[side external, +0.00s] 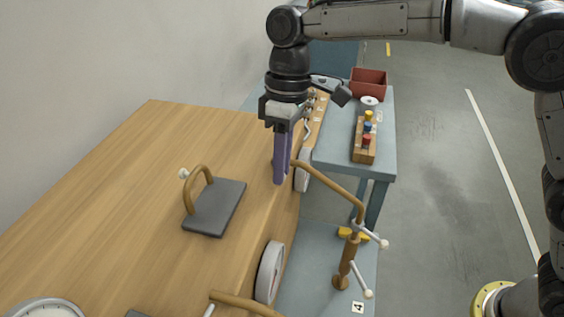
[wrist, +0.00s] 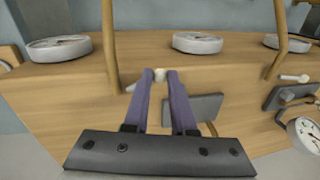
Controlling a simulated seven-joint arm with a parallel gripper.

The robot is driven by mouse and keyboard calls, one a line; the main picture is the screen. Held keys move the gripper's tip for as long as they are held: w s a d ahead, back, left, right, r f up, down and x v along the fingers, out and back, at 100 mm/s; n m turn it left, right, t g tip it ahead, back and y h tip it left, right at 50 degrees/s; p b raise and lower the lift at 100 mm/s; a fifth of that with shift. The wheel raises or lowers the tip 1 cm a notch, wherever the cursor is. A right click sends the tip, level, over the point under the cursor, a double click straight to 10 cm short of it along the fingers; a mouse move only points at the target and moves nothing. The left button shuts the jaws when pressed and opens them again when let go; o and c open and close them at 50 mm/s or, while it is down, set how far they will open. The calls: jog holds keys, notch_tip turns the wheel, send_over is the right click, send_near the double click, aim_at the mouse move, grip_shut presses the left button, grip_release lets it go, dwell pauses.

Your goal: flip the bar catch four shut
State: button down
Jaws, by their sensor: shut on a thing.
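My gripper (side external: 281,182) points down at the right edge of the wooden case, its purple fingers close together. In the wrist view, my gripper (wrist: 160,76) has a pale knob (wrist: 160,73) between its fingertips. In the side view a bent bronze bar (side external: 330,185) runs from beside the fingertips out over the lower shelf. It meets a bronze post with white-knobbed levers near a label 4 (side external: 357,307); I take this as bar catch four. The fingers hide the bar's near end, and the exact grip point is unclear.
A dark plate with a bronze loop handle (side external: 191,192) lies on the wooden top (side external: 120,175), left of my gripper. Round pale discs (side external: 270,272) sit on the case's side. A blue-grey table (side external: 380,140) carries a peg block (side external: 362,155) and a red bin (side external: 368,82).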

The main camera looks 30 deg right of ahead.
jog(key=shift+a, duration=0.1)
jog(key=shift+w+a+m, duration=0.1)
jog(key=shift+a+m, duration=0.2)
jog(key=shift+m, duration=0.5)
jog(key=shift+w+a+m, duration=0.1)
jog(key=shift+a+m, duration=0.15)
jog(key=shift+m, duration=0.55)
jog(key=shift+w+a+m+t+y, duration=0.15)
jog(key=shift+w+a+m+t, duration=0.1)
jog(key=shift+m, duration=0.45)
jog(key=shift+w+a+m+t+y, duration=0.15)
jog(key=shift+a+m+t, duration=0.1)
jog(key=shift+m, duration=0.45)
jog(key=c, duration=0.7)
grip_release()
jog(key=shift+c, duration=0.2)
jog(key=shift+r, duration=0.1)
notch_tip(320, 180, up, 13)
jog(key=d, duration=0.2)
jog(key=shift+w+d+r, duration=0.2)
jog(key=shift+d, duration=0.15)
